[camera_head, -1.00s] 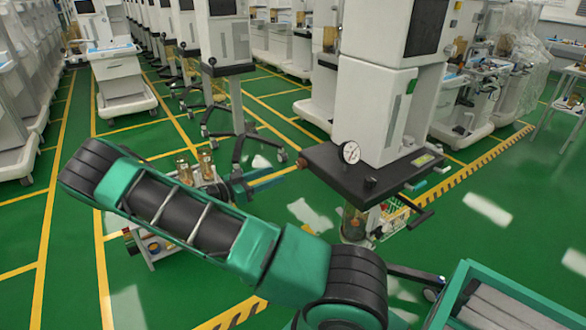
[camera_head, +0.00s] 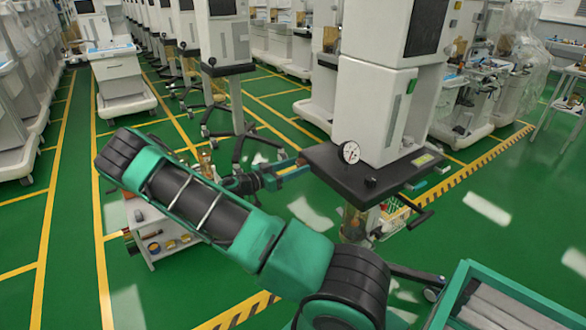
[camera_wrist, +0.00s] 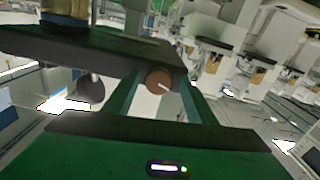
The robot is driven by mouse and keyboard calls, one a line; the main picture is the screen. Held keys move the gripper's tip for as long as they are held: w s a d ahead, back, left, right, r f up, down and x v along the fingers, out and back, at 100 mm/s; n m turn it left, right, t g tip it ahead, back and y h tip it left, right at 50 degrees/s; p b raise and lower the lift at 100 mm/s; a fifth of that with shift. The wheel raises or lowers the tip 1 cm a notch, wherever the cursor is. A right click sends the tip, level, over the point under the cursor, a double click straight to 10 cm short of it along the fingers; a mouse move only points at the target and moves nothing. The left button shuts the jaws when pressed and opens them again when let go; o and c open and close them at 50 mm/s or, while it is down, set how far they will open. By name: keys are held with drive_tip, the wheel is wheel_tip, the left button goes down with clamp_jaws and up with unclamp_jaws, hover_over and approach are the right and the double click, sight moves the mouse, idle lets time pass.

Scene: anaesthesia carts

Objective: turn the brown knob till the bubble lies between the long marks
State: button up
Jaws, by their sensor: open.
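The brown knob (camera_wrist: 156,81) shows in the wrist view, round with a pale line on its face, at the edge of the black shelf (camera_head: 335,177). My gripper (camera_wrist: 161,76) is open, its two green fingers either side of the knob in the picture; I cannot tell whether they touch it. In the head view my gripper (camera_head: 296,168) is by the shelf's left end, and the knob cannot be made out there. A small yellow-green strip (camera_head: 422,160) lies on the shelf, perhaps the level; no bubble or marks can be made out.
A round white dial gauge (camera_head: 349,152) and a small black knob (camera_head: 370,182) stand on the shelf, before a white cart column (camera_head: 370,110). A low trolley with jars (camera_head: 152,244) stands under my arm. A green-edged bin (camera_head: 475,280) is at the lower right.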

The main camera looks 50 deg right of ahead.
drive_tip(key=c, duration=1.1)
drive_tip(key=shift+o, duration=0.3)
drive_tip(key=shift+n, duration=0.5)
drive_tip(key=n, duration=0.4)
drive_tip(key=shift+w+n, duration=0.15)
drive_tip(key=shift+n, duration=0.25)
drive_tip(key=n, duration=0.6)
